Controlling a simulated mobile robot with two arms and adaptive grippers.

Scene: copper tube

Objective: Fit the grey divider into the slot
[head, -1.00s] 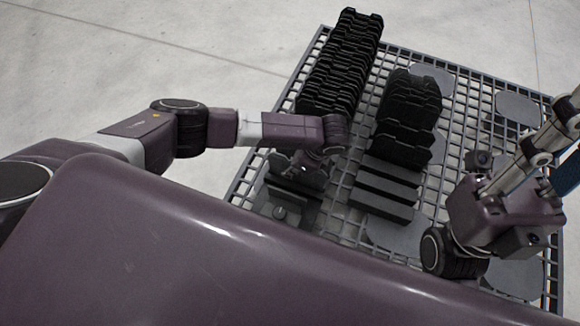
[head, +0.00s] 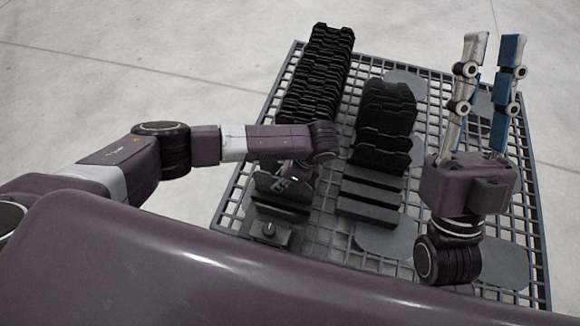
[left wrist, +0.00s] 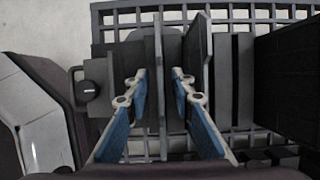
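In the left wrist view two thin grey upright plates stand close together: a left plate (left wrist: 159,50) and a right plate (left wrist: 203,50), which leans a little. Which of them is the grey divider I cannot tell. My left gripper (left wrist: 160,75) has its fingers apart, with the left plate's edge in the gap between them; the right plate is by the right fingertip. In the head view my left gripper (head: 294,180) is over the grey plates (head: 272,186), its fingers mostly hidden. My right gripper (head: 492,45) is open and empty, fingers pointing up. The slot is not clearly seen.
A grey grid table (head: 228,200) carries a long row of black pieces (head: 318,75), a shorter row (head: 385,125), and flat dark blocks (head: 370,195). A dark block with a knob (head: 268,230) lies at the near left. The table's right part is mostly free.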

